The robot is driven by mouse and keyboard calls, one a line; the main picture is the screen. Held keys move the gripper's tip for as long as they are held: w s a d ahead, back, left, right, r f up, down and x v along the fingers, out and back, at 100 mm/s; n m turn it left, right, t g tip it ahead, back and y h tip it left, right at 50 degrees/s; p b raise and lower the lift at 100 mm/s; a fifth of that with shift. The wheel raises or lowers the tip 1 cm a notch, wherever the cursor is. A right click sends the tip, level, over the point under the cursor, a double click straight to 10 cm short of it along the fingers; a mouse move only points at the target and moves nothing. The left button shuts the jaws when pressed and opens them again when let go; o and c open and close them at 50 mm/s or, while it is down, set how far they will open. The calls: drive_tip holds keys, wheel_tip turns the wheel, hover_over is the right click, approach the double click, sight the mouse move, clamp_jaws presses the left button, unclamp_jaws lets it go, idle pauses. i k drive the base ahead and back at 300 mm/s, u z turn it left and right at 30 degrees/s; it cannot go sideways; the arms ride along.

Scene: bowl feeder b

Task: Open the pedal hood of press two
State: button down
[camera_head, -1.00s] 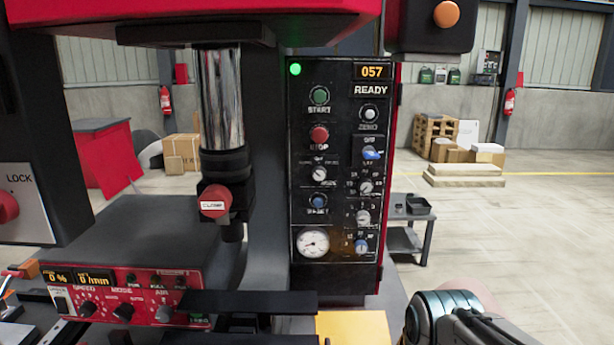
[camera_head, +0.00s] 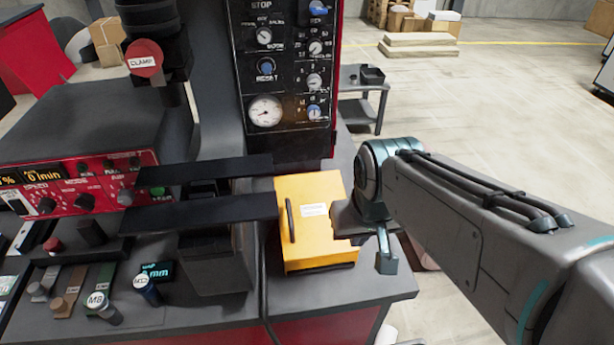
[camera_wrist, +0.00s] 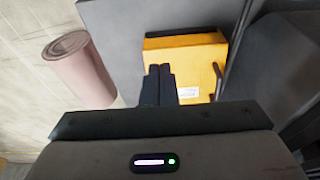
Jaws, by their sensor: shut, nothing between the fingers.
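The yellow pedal hood (camera_head: 313,190) sits on the dark bench below the press panel, with a small white label on top. It looks closed. A black bar handle (camera_head: 290,220) runs along its left side. In the wrist view the hood (camera_wrist: 190,58) is ahead of my fingers, with its handle (camera_wrist: 217,80) on the right. My gripper (camera_head: 343,222) is at the hood's right side, opposite the handle, and overlaps its edge in the picture. I cannot tell whether it touches. The wrist view shows my gripper (camera_wrist: 160,72) with its fingers together and empty.
Two dark flat bars (camera_head: 205,192) jut out left of the hood. The control panel (camera_head: 285,70) stands behind it. A red feeder unit (camera_head: 75,185) and several labelled tools (camera_head: 100,305) lie to the left. A pinkish cylinder (camera_wrist: 80,68) stands on the floor beside the bench.

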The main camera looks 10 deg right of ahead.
sight(304, 201)
drive_tip(key=k, duration=1.3)
drive_tip(key=u, duration=0.6)
drive_tip(key=i, duration=1.1)
drive_tip(key=z, duration=0.6)
